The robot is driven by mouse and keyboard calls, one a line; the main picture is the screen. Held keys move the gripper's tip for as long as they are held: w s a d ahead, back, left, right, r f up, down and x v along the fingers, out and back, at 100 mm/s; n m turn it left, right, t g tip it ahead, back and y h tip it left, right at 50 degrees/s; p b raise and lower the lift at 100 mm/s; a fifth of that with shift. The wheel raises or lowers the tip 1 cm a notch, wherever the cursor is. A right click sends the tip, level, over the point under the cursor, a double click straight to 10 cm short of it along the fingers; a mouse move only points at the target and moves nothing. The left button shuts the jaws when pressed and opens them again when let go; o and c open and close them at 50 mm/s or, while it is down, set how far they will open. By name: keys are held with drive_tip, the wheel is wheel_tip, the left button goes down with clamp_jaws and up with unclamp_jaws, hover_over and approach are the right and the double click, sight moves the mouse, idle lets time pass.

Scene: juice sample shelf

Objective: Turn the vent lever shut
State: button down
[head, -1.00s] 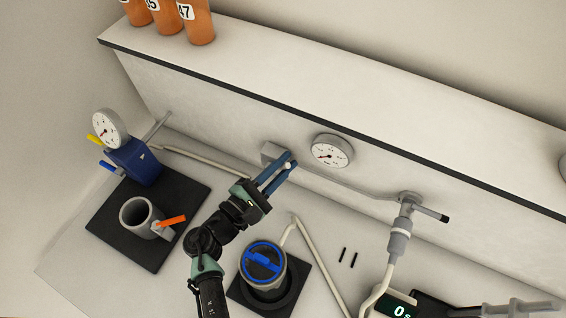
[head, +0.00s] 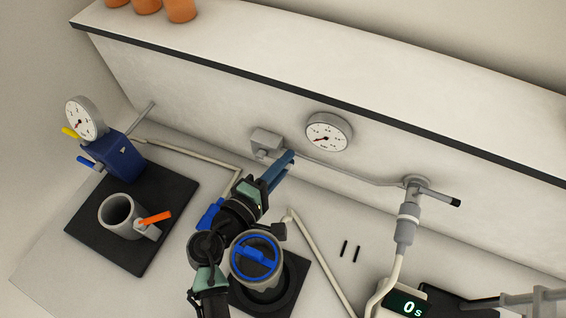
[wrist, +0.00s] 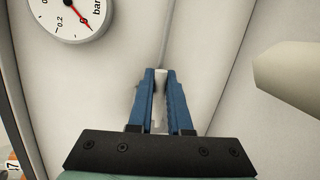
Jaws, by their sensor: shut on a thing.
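My gripper (head: 289,156) reaches up beside the grey box (head: 266,142) on the wall under the shelf. Its two blue fingers are close together. In the wrist view my gripper (wrist: 160,75) is shut on a narrow pale piece (wrist: 160,92), which I take for the vent lever. Most of that piece is hidden between the fingers, so its angle cannot be told. A thin grey pipe runs on beyond the fingertips. The round dial gauge (head: 328,132) is on the wall just right of my gripper; it also shows at the upper left in the wrist view (wrist: 75,14).
A blue-lidded pot (head: 256,257) stands close below my arm. A grey cup with an orange handle (head: 121,214) and a blue gauge unit (head: 121,157) are at left. A black-tipped valve (head: 418,187) and a timer (head: 407,305) are at right. Orange bottles (head: 180,8) stand on the shelf.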

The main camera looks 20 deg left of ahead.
drive_tip(key=shift+f+m+b, duration=0.3)
drive_tip(key=shift+m, duration=0.2)
drive_tip(key=shift+y, duration=0.3)
drive_tip(key=c, duration=0.8)
unclamp_jaws()
drive_tip(key=shift+c, duration=0.2)
wheel_tip(320, 180, up, 10)
